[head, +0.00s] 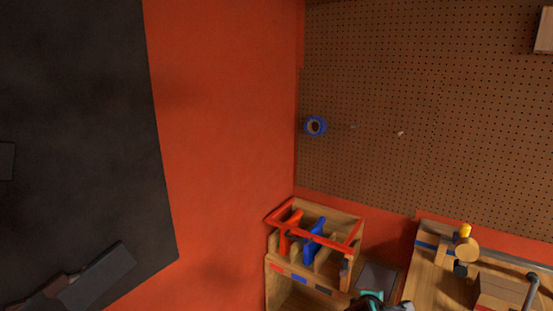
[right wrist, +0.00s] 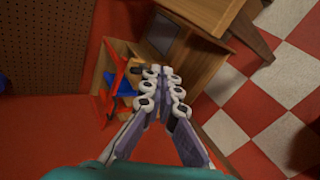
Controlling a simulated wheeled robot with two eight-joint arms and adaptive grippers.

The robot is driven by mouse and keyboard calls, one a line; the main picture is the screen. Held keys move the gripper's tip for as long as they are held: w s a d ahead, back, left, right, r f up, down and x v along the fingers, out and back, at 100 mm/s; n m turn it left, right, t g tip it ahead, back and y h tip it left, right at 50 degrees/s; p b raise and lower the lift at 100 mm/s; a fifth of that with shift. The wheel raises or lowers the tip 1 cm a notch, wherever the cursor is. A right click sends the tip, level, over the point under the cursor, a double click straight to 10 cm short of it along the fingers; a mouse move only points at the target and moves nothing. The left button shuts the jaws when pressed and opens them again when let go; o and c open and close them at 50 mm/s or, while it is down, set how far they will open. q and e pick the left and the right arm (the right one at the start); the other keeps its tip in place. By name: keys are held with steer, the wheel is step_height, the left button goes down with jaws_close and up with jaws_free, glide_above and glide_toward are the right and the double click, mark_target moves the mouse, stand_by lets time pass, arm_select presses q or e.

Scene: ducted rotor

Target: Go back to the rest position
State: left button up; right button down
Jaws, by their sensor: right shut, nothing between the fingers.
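My right gripper (right wrist: 161,78) is in the middle of the right wrist view, its two fingers together at the tips and nothing held between them. Behind it is the wooden rack (right wrist: 118,52) with a red frame and blue and red pieces. I cannot tell the gap between the fingers and the rack. In the head view, a teal and grey part of my right arm (head: 372,297) shows at the bottom edge, just below the rack (head: 316,273). My left gripper is not in view.
A pegboard (head: 380,80) with a blue ring (head: 315,126) on it stands behind. A wooden bench (head: 427,276) with a yellow-topped tool and a vise-like block is at the lower right. A red and white checkered floor (right wrist: 262,95) shows at right.

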steer(key=s+a+f+m+g+y, duration=0.1)
steer(key=s+a+m+y, duration=0.1)
steer(key=s+a+m, duration=0.2)
steer(key=s+a+f+m+g+y, duration=0.1)
steer(key=s+a+m+y, duration=0.2)
steer(key=s+m, duration=0.7)
steer(key=shift+s+a+f+y, duration=0.3)
steer(key=shift+s+a, duration=0.8)
steer(key=shift+s, duration=2.55)
